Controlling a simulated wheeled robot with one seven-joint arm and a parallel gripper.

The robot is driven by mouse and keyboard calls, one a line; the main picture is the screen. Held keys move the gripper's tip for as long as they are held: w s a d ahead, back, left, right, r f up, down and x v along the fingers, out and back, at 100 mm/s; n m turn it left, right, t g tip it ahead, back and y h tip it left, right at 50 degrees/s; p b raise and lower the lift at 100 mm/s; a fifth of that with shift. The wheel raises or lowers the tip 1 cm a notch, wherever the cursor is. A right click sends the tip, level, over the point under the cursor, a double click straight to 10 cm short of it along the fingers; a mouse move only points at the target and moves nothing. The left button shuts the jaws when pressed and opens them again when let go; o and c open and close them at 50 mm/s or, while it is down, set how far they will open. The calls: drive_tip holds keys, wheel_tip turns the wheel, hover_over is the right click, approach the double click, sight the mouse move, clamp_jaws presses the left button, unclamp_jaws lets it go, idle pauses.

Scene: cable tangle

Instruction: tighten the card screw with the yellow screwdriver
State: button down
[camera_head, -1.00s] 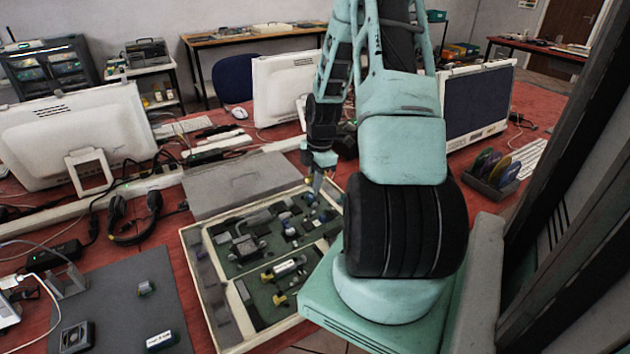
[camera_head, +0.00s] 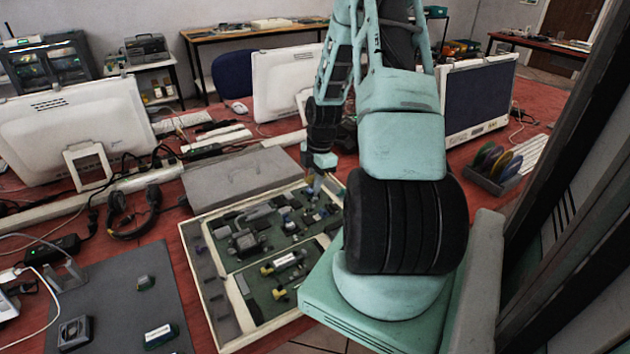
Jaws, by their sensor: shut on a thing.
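My gripper (camera_head: 317,180) points down over the far right part of an open tray case (camera_head: 203,297). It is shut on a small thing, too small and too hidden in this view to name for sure. Its lower end is among the parts in the green-lined tray, and I cannot tell whether it touches anything. I cannot pick out the yellow screwdriver or the card screw. A yellow-ended part (camera_head: 267,270) and a smaller yellow part (camera_head: 280,294) lie in the front of the tray. My arm hides the tray's right side.
A dark mat (camera_head: 110,300) with a few small parts lies at left. Headphones (camera_head: 130,215), cables and white monitors (camera_head: 75,125) are behind. A rack of coloured discs (camera_head: 495,170) stands at right.

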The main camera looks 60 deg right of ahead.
drive_tip(key=shift+f, duration=0.45)
idle(1.0)
drive_tip(key=m, duration=0.3)
drive_tip(key=shift+p, duration=0.35)
drive_tip(key=m, duration=0.3)
drive_tip(key=shift+t, duration=0.3)
drive_tip(key=shift+h, duration=0.3)
